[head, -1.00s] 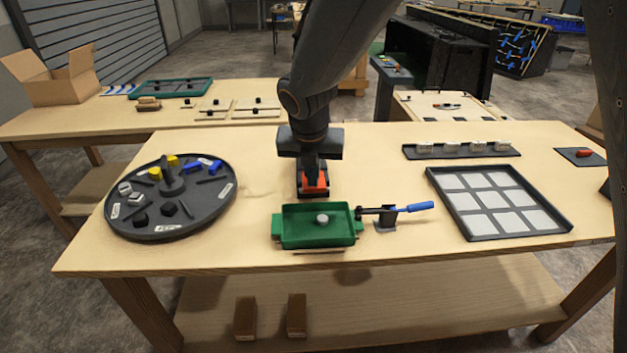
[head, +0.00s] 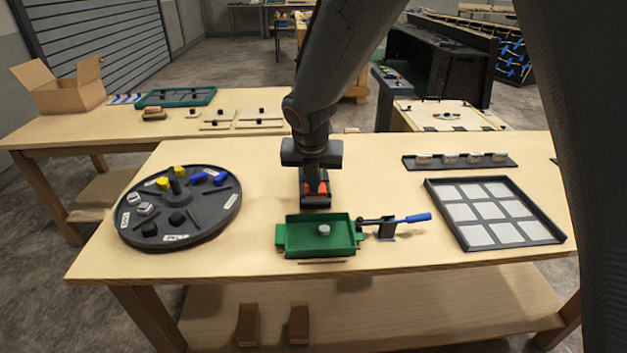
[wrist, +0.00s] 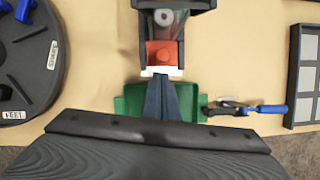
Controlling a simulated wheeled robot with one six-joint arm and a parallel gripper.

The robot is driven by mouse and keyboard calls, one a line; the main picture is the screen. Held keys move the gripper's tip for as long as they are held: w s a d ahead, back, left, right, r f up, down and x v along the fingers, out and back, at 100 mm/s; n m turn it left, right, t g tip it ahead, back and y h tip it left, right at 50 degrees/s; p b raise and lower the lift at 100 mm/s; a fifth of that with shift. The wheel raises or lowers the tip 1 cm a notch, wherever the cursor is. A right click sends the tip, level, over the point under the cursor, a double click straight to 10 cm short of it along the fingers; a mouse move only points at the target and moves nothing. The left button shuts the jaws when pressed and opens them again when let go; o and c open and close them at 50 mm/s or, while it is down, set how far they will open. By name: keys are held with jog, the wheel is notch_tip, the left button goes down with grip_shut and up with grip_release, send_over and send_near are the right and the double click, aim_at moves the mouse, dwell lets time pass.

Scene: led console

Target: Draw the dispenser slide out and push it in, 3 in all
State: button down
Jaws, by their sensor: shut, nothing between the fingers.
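The dispenser (head: 316,201) is a dark housing on the table behind the green tray. Its red-orange slide (wrist: 161,53) shows in the wrist view, with a pale strip along its front edge. My gripper (wrist: 160,82) is shut and empty. Its fingertips are at the pale front edge of the slide in the wrist view; I cannot tell if they touch. In the head view my gripper (head: 316,182) hides part of the red slide. The green tray (head: 290,237) holds a small pale round piece (head: 324,230); my fingers cover part of the tray in the wrist view.
A blue-handled lever (head: 404,219) stands right of the tray. A dark turntable (head: 205,222) with coloured pieces is at the left. A framed grid of pale squares (head: 484,211) is at the right. A rack of pale pieces (head: 460,163) lies behind it.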

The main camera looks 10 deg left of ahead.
jog(key=s+b+v, duration=0.1)
jog(key=s+v, duration=0.1)
jog(key=v, duration=0.9)
jog(key=shift+f, duration=0.45)
jog(key=shift+s, duration=0.1)
